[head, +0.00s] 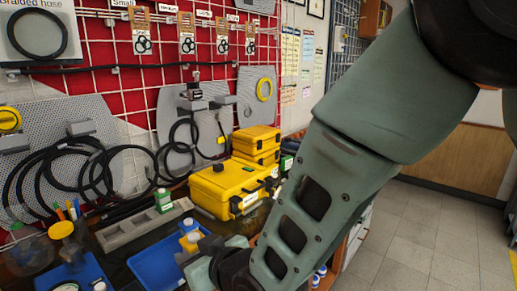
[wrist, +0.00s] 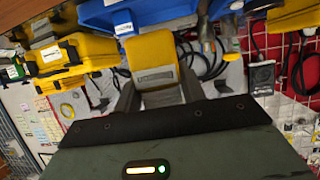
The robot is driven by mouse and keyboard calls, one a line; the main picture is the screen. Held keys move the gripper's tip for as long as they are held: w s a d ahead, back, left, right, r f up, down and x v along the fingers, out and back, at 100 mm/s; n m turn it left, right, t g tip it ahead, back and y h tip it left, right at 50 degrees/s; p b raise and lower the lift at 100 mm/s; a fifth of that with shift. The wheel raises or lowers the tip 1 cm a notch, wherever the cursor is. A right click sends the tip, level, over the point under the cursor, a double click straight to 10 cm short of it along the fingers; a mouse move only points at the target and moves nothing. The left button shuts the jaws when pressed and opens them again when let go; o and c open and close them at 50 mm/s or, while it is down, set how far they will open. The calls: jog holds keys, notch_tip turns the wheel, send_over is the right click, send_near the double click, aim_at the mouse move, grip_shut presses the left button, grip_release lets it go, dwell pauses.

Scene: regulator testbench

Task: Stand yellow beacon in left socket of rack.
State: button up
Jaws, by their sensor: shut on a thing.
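My gripper (wrist: 155,82) is shut on a yellow block-like thing, which I take to be the yellow beacon (wrist: 151,50), seen between the two grey fingers in the wrist view. In the head view my gripper (head: 204,260) is low in the middle, partly hidden by my forearm. Yellow with a white part, likely the beacon (head: 189,243), shows just beyond it, above the blue tray's right side. A long grey rack (head: 128,232) with recessed sockets lies on the bench, to the left of and beyond my gripper. Its left socket appears empty.
A blue tray (head: 150,267) lies in front of the rack. A green bottle (head: 164,201) stands by the rack's right end. Yellow cases (head: 229,187) are stacked to the right. Black hoses (head: 95,165) hang behind, and a yellow-topped container (head: 61,230) stands at left.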

jog(key=w+d+f+m+t+h, duration=0.1)
jog(key=w+d+f+h, duration=0.1)
jog(key=w+d+f, duration=0.4)
jog(key=w+d+f+m+t+h, duration=0.15)
jog(key=w+d, duration=0.25)
jog(key=d, duration=0.4)
jog(key=w+d+f+m+h, duration=0.1)
jog(key=d+f+m, duration=0.15)
jog(key=d, duration=0.45)
jog(key=w+d+f+m+t+h, duration=0.1)
jog(key=d+f+h, duration=0.15)
jog(key=d, duration=0.45)
jog(key=w+d+f+m, duration=0.1)
jog(key=w+d+f, duration=0.15)
jog(key=d, duration=0.45)
jog(key=s+d+f+m+h, duration=0.2)
jog(key=s+d+f, duration=0.15)
jog(key=d, duration=0.55)
jog(key=shift+t, duration=0.35)
jog(key=v, duration=0.4)
jog(key=shift+s+d+r, duration=0.2)
jog(key=shift+s+r, duration=0.05)
jog(key=shift+r, duration=0.05)
jog(key=shift+d, duration=0.15)
